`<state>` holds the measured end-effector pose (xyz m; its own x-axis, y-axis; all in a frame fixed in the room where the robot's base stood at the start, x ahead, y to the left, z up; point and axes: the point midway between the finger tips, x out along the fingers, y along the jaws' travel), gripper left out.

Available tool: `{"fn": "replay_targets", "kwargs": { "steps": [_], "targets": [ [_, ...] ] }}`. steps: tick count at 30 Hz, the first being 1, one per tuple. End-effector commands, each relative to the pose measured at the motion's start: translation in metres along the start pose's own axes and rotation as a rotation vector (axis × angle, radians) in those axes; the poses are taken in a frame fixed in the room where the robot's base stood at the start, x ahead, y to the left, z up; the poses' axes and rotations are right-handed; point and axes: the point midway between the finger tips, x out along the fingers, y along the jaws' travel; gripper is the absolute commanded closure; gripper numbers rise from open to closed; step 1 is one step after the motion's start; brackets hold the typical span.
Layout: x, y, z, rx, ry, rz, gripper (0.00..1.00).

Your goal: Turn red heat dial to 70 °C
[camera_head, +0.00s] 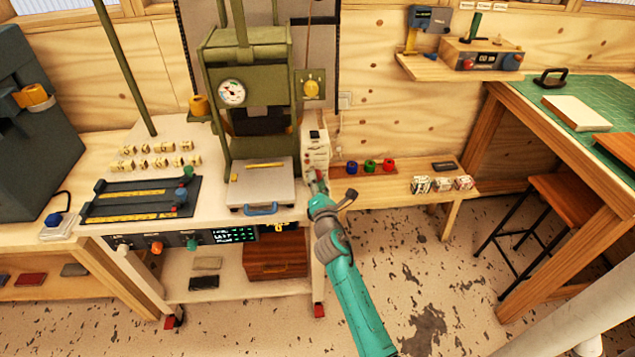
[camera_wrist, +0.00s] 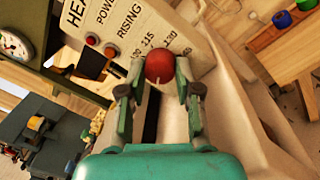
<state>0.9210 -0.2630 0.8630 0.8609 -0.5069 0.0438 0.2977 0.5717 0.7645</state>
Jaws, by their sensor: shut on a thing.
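The red heat dial (camera_wrist: 160,67) is a round red knob on the white heat control panel (camera_wrist: 125,35), with printed numbers around it, 115 and 130 among them. My gripper (camera_wrist: 160,82) is shut on the dial, one finger on each side of it. A small pale mark shows near the dial's lower edge; which number it faces cannot be told. In the head view the panel (camera_head: 316,148) stands on the right side of the green press, and my gripper (camera_head: 317,185) reaches its lower part. The dial is too small to make out there.
A low shelf (camera_head: 400,190) with colored rolls is on the right. Open floor lies between it and the stool (camera_head: 568,200).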

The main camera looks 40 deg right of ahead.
Motion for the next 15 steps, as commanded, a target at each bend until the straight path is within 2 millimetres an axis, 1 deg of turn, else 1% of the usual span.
{"fn": "replay_targets", "kwargs": {
  "steps": [3,4,5,6,15],
  "targets": [
    [-0.0006,-0.0010,-0.0017,-0.001,0.003,-0.001,1.00],
    [-0.0006,-0.0010,-0.0017,-0.001,0.003,-0.001,0.59],
    [-0.0006,-0.0009,-0.0016,-0.001,0.003,-0.001,0.52],
    [-0.0005,-0.0008,-0.0014,-0.001,0.002,-0.001,0.42],
    [-0.0006,-0.0005,-0.0005,0.000,0.001,-0.001,0.42]
  ]
}}
